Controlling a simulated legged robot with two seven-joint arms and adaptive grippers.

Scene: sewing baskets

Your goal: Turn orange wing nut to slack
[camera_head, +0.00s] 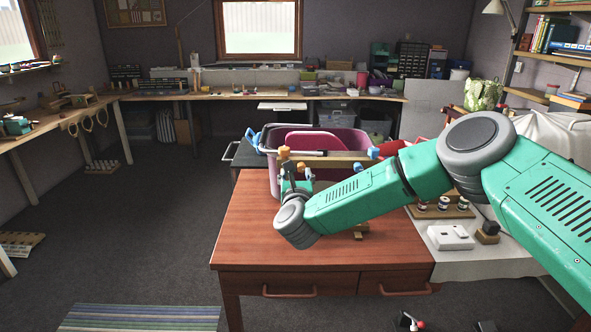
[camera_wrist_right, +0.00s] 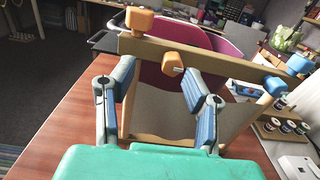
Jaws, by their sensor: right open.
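A wooden frame (camera_wrist_right: 222,58) with several orange knobs stands on the red-brown table (camera_head: 260,235). In the right wrist view, one orange nut (camera_wrist_right: 172,63) on a short stem sits in the gap between my right fingertips, with no finger visibly touching it. My left gripper is out of view.
A pink and grey basket (camera_head: 345,140) stands just behind the frame. A red cylinder (camera_head: 390,148) lies by its right side. Small jars in a wooden rack (camera_head: 441,207) and a white box (camera_head: 450,237) are on the right. The table's left front is clear.

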